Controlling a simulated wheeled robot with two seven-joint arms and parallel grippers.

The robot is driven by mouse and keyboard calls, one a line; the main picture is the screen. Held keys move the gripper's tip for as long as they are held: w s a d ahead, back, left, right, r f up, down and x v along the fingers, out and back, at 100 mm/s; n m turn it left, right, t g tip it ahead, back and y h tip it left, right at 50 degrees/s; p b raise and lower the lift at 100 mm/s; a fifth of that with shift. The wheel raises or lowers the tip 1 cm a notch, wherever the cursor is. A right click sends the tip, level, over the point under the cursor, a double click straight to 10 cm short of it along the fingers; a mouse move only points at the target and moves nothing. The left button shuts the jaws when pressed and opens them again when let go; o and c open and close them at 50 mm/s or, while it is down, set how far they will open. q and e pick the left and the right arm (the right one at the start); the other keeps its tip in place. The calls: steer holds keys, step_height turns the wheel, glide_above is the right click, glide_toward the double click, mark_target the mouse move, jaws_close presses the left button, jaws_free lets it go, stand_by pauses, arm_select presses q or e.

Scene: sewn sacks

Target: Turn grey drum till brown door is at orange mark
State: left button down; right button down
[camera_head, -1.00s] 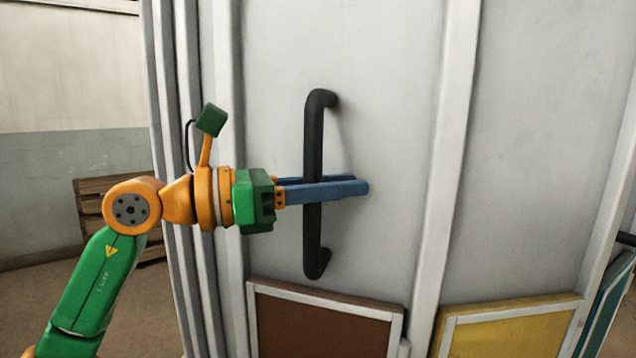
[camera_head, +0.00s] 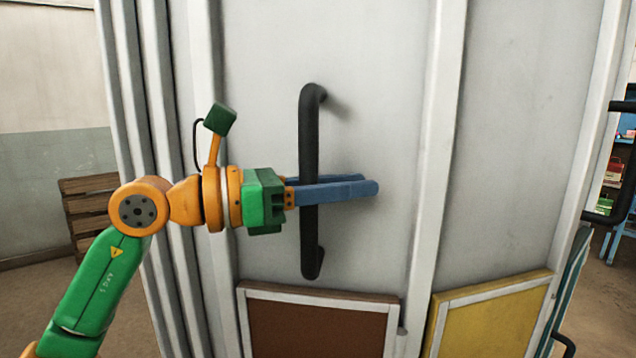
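The grey drum (camera_head: 385,120) fills the middle of the view, with upright ribs and a black vertical bar handle (camera_head: 309,135). A brown door panel (camera_head: 318,330) in a pale frame is low on the drum, below the handle. My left gripper (camera_head: 370,184) reaches in from the left at mid-handle. Its blue fingers pass on either side of the bar, one in front and one behind, with the tips beyond it. The fingers look parted, and a firm hold on the bar does not show. No orange mark is visible. My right gripper is out of view.
A yellow panel (camera_head: 490,325) sits on the drum right of the brown one. Another black handle (camera_head: 622,106) juts out at the right edge. A wooden pallet (camera_head: 85,205) leans by the left wall. Shelves (camera_head: 617,150) stand behind at right.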

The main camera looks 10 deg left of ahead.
arm_select(q)
steer(key=c, duration=0.8)
jaws_free()
steer(key=shift+s+d+f, duration=0.1)
steer(key=shift+s+d, duration=0.05)
steer(key=shift+d, duration=0.35)
steer(key=shift+o, duration=0.6)
steer(key=shift+s+d, duration=0.2)
steer(key=b+v, duration=0.3)
steer(key=v, duration=0.5)
steer(key=shift+r, duration=0.3)
steer(key=shift+w, duration=0.15)
